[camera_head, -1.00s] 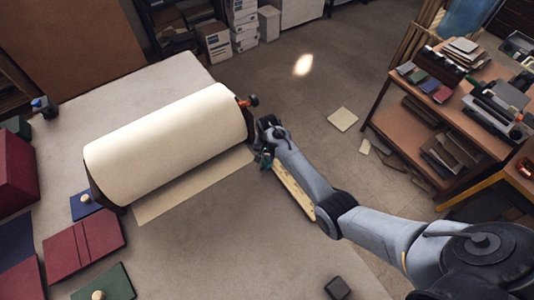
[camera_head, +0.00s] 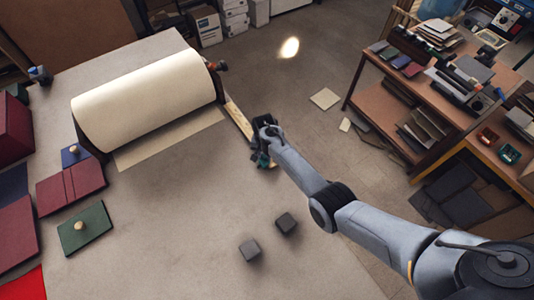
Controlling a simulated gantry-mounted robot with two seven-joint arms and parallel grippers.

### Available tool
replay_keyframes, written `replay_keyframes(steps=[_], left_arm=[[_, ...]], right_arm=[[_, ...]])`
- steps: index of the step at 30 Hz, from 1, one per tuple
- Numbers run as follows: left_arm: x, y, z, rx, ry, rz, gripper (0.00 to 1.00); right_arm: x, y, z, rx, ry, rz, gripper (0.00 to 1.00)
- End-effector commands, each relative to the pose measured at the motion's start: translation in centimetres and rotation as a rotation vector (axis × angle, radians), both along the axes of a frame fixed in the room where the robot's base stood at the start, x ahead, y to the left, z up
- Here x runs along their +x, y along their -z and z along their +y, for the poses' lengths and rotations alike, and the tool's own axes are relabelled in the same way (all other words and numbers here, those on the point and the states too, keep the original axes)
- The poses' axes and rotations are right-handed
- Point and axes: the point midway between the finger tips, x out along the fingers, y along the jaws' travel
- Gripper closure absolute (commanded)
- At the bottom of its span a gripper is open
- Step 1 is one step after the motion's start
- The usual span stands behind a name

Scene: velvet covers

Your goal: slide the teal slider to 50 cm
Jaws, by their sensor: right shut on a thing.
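The teal slider (camera_head: 263,161) shows as a small green-teal piece at the table's right edge, mostly hidden by my right gripper (camera_head: 261,152). My right gripper is shut on it. The pale yellow ruler strip (camera_head: 239,121) runs along the table edge from near the roll's right end down to the gripper. Its marks are too small to read, and the part under and beyond my arm is hidden. My left gripper is not in view.
A large cream roll (camera_head: 145,103) lies on the table (camera_head: 180,215), left of the ruler. Red, blue and green covers (camera_head: 84,230) lie at the left. The table's middle is clear. A shelf cart (camera_head: 395,105) stands right, on the floor.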

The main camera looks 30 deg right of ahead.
Motion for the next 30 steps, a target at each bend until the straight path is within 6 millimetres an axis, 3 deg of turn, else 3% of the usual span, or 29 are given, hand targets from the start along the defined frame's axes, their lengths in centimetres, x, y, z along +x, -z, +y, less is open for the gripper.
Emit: replay_keyframes(steps=[13, 14, 18, 30], left_arm=[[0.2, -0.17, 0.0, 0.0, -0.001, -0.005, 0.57], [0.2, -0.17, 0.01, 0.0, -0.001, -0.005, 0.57], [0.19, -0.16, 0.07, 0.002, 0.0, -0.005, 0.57], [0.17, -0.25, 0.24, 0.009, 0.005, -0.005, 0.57]], right_arm=[[-0.05, 0.06, -0.01, 0.001, 0.001, 0.001, 1.0], [-0.05, 0.07, -0.01, 0.001, 0.001, 0.001, 0.67], [-0.04, 0.06, -0.01, 0.001, 0.001, 0.001, 0.46], [-0.03, -0.37, -0.03, 0.0, 0.001, 0.0, 0.44]])
